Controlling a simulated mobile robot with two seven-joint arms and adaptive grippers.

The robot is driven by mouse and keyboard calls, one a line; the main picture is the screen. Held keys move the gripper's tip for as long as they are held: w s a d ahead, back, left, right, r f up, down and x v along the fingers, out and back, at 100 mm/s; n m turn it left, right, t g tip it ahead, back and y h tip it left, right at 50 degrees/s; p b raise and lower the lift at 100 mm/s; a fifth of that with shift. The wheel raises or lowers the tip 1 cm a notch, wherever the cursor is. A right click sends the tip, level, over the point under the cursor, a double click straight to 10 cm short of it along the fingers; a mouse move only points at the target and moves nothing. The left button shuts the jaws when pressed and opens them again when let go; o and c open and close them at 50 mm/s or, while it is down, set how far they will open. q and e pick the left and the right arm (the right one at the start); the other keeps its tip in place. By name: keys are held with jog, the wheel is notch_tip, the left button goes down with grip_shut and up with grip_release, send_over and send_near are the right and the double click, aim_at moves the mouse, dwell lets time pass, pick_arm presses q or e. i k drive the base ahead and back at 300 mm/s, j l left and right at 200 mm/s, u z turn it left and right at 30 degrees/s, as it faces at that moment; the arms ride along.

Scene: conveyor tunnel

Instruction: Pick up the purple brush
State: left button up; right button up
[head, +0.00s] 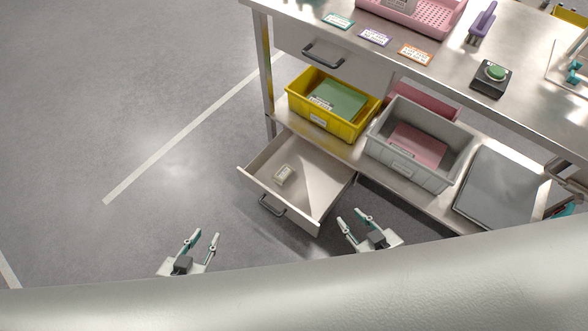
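The purple brush (484,20) lies on the metal worktop (445,66) in the upper right of the head view, right of a pink perforated tray. My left gripper (205,237) is open and empty, low over the floor at the lower left, far from the brush. My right gripper (351,217) is open and empty, just right of the pulled-out drawer, also well away from the brush and lower than the worktop.
A yellow bin (335,126) and a grey bin (444,176) stand on the lower shelf. The left floor is clear.

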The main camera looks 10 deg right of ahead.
aim_at(480, 28)
jog(key=z, duration=1.35)
